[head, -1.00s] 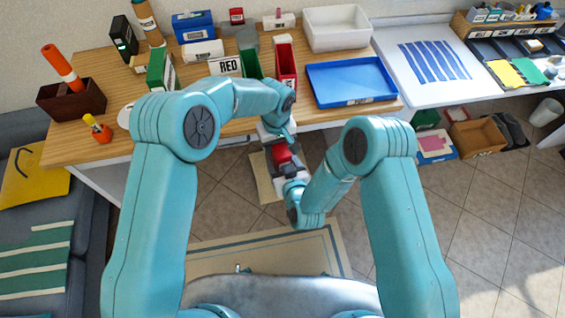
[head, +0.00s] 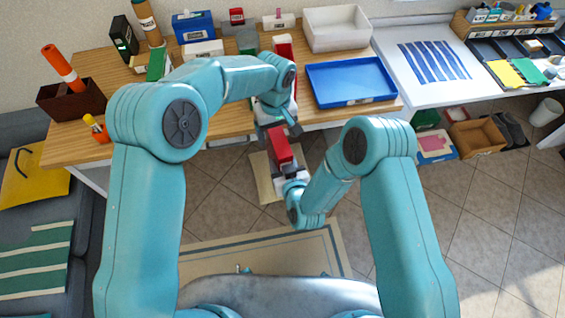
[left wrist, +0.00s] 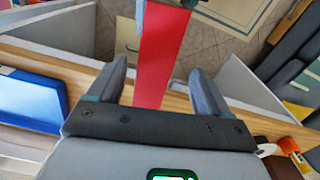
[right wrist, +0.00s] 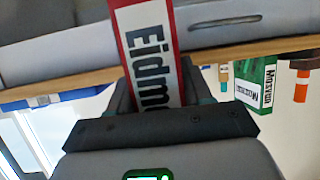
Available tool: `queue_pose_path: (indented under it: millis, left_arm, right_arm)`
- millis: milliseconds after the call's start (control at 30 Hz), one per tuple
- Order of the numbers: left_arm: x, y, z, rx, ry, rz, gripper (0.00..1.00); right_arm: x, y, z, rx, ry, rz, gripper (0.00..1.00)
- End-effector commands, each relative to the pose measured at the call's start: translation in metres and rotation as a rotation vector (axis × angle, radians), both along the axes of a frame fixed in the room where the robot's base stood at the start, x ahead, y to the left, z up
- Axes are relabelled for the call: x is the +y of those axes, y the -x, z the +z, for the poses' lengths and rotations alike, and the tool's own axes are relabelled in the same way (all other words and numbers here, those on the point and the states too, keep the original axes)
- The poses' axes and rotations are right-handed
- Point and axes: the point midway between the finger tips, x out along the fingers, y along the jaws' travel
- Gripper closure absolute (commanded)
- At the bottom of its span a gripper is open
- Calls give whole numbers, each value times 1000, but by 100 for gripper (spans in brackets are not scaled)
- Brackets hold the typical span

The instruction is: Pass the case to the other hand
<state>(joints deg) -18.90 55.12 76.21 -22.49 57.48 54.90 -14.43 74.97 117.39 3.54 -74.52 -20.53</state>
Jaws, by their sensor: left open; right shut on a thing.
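The red case (head: 279,147) is held in the air in front of the desk edge, between my two grippers. My right gripper (head: 285,180) is shut on its near end. In the right wrist view the case (right wrist: 150,45) shows a white label with "Eidm" legible, the rest hidden by the gripper. My left gripper (head: 278,125) is open at the case's far end. In the left wrist view the red case (left wrist: 160,60) lies between the two spread fingers (left wrist: 155,92), with a gap on each side.
The wooden desk (head: 222,123) lies just behind the grippers, with a blue tray (head: 350,82) and a white bin (head: 336,28) on it. Another red holder (head: 284,48) stands behind my left arm.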

Motion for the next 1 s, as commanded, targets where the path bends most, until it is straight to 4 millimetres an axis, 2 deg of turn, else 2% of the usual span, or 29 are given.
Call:
queue_pose_path:
  millis: [100, 200, 367, 533, 667, 767, 867, 900, 1000]
  left_arm:
    - [0, -1, 25, -2, 0, 1, 21]
    - [0, 0, 39, -1, 0, -1, 21]
    - [0, 0, 46, -5, 18, -14, 21]
    - [-2, 3, 29, -97, 177, -141, 21]
    - [7, 6, 15, -295, 314, -257, 21]
    - [28, 9, 12, -483, 324, -304, 21]
    - [63, 25, -1, -623, 243, -325, 21]
    - [77, 37, -13, -636, 205, -327, 21]
    - [95, 72, -50, -587, 168, -324, 21]
  right_arm:
    - [0, 0, 1, -3, -1, 0, 93]
    - [0, 0, 1, -3, -1, 0, 93]
    - [0, 0, 1, -3, -1, 0, 93]
    - [0, 0, 1, -3, -1, 0, 93]
    - [0, 0, 1, -3, -1, 0, 93]
    - [0, 0, 1, -2, -1, 0, 93]
    - [0, 0, 1, -3, -1, 0, 93]
    - [0, 0, 1, -3, -1, 0, 93]
    - [0, 0, 1, -3, -1, 0, 93]
